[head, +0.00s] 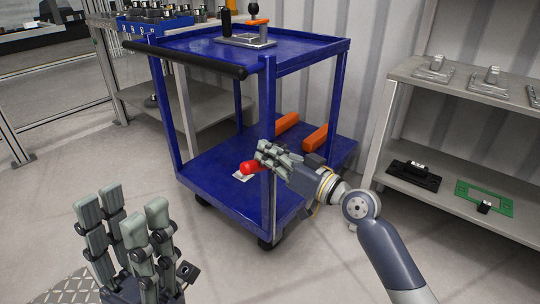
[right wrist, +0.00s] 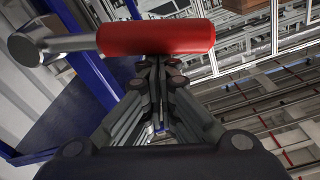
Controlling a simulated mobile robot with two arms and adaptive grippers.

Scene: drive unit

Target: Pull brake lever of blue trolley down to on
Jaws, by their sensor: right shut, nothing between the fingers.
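The blue trolley (head: 315,55) stands in the middle of the head view, with a black push bar on its left side. The brake lever's red handle (head: 248,168) shows low by the trolley's front post, above a small pale plate. My right gripper (head: 266,153) is shut and empty right beside the handle, and its fingers hide part of the lever. In the right wrist view the red handle (right wrist: 155,37) lies across, beyond the fingertips, with its metal rod to the left. I cannot tell whether they touch. My left gripper (head: 122,208) is open and empty at lower left, away from the trolley.
Orange blocks (head: 314,139) lie on the trolley's lower shelf. A metal fixture (head: 245,41) stands on its top. A grey shelf unit (head: 455,90) with parts stands close on the right. A workbench with blue bins (head: 155,24) is behind left. The floor in front is clear.

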